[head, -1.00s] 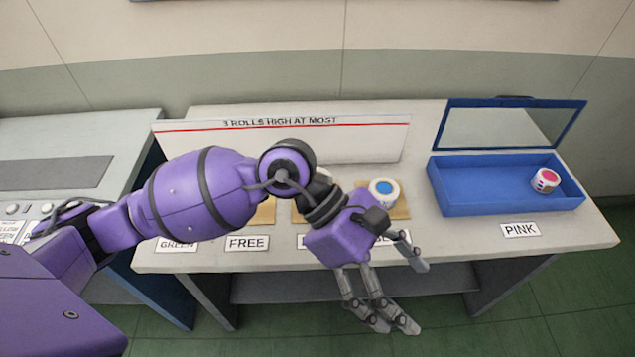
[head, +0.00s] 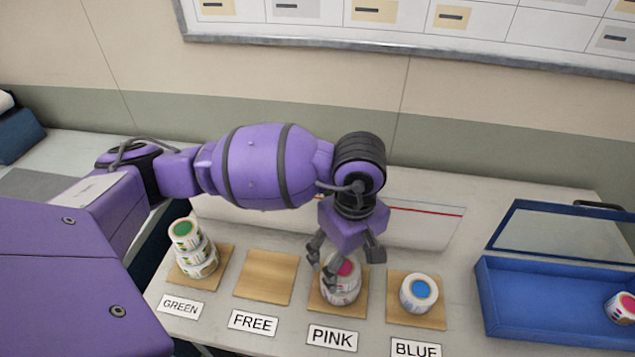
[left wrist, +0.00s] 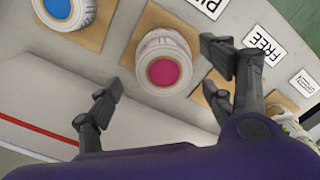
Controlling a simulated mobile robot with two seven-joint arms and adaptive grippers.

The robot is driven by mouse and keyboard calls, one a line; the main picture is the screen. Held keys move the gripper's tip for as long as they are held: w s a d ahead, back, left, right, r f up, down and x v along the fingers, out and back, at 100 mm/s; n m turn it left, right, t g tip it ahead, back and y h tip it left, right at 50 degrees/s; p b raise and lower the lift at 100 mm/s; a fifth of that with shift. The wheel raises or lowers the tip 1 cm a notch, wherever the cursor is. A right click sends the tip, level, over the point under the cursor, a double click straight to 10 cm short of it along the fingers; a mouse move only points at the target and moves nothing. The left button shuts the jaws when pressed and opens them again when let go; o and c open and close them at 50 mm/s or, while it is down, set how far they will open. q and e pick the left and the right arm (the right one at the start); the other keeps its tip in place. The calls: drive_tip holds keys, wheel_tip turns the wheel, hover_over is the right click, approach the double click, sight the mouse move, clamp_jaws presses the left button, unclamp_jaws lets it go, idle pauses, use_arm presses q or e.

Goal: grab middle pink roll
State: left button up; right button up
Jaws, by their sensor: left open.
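A short stack of white rolls with a pink core (head: 341,288) stands on the wooden pad behind the PINK label. My left gripper (head: 346,262) is open above it, its fingers pointing down, and hides part of the stack. In the left wrist view, the top pink roll (left wrist: 166,70) lies between the spread fingers (left wrist: 165,75), with a lower roll edge showing behind it. The fingers do not visibly grip it. How many rolls are stacked is hard to tell. Another pink roll (head: 622,308) lies in the blue box. My right gripper is not in view.
A green stack (head: 190,248) stands at the left, and the FREE pad (head: 267,277) is empty. A blue roll (head: 419,293) sits just right of the pink stack. A low white panel (head: 425,222) stands behind. The open blue box (head: 500,312) is at the right.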

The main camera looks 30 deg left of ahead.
sight(344, 266)
use_arm(q)
drive_tip(key=f, duration=0.4)
drive_tip(key=shift+w+a, duration=0.1)
drive_tip(key=shift+a, duration=0.15)
drive_tip(key=c, duration=1.3)
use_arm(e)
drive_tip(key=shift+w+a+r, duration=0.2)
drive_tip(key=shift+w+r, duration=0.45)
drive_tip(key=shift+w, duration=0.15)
